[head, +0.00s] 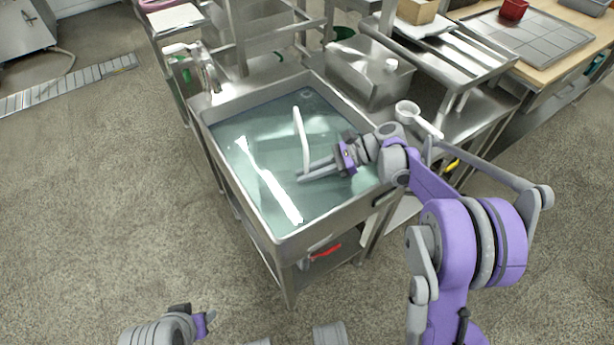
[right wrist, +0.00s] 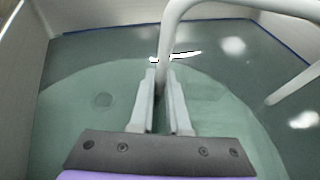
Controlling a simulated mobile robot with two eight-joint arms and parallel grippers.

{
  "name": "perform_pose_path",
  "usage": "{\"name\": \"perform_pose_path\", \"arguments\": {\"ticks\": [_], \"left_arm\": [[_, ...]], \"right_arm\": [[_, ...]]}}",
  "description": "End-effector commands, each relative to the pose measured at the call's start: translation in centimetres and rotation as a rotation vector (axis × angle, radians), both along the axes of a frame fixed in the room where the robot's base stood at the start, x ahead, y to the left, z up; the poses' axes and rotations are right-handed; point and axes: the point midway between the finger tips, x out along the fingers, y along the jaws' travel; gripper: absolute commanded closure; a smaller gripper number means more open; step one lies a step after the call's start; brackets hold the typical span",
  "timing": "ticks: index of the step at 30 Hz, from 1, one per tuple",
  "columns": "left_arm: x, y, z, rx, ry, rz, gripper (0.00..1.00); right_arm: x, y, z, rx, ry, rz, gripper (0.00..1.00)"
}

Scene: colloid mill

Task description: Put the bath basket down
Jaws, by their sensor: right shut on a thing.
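A steel bath (head: 240,205) full of greenish water stands in the middle of the head view. A white curved handle, seemingly the bath basket's (head: 300,135), rises over the water. It also shows as a white arched tube in the right wrist view (right wrist: 215,8). My right gripper (head: 301,177) reaches over the bath from the right and is shut on this handle, low over the water. The basket's body cannot be made out clearly; a pale round shape lies under the fingers in the right wrist view. My left gripper (head: 205,322) is at the bottom left, away from the bath; its fingers are unclear.
A tap fixture (head: 208,72) is at the back left corner. A red item (head: 325,251) lies on the shelf below.

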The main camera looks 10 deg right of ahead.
Motion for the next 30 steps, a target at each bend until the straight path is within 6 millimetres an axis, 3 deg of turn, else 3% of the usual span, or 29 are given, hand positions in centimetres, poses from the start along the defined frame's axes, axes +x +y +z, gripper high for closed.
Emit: {"name": "perform_pose_path", "arguments": {"ticks": [3,13,14,18,30], "left_arm": [[0.07,0.00,-0.42,0.000,0.001,0.000,0.50],[0.09,0.00,-0.50,0.000,0.001,0.000,0.50],[0.09,0.00,-0.46,0.000,0.001,0.000,0.50],[0.08,0.00,-0.44,0.000,0.001,0.000,0.50],[0.02,0.00,-0.13,0.000,0.000,0.000,0.50]], "right_arm": [[0.01,0.03,-1.19,0.001,-0.001,0.000,1.00],[0.00,0.02,-1.40,0.001,0.000,0.000,1.00],[0.00,-0.01,-1.46,-0.002,0.001,0.000,0.80],[-0.01,-0.01,-1.40,-0.001,0.001,0.000,0.55],[-0.02,-0.61,-0.86,-0.001,0.001,-0.001,0.55]]}}
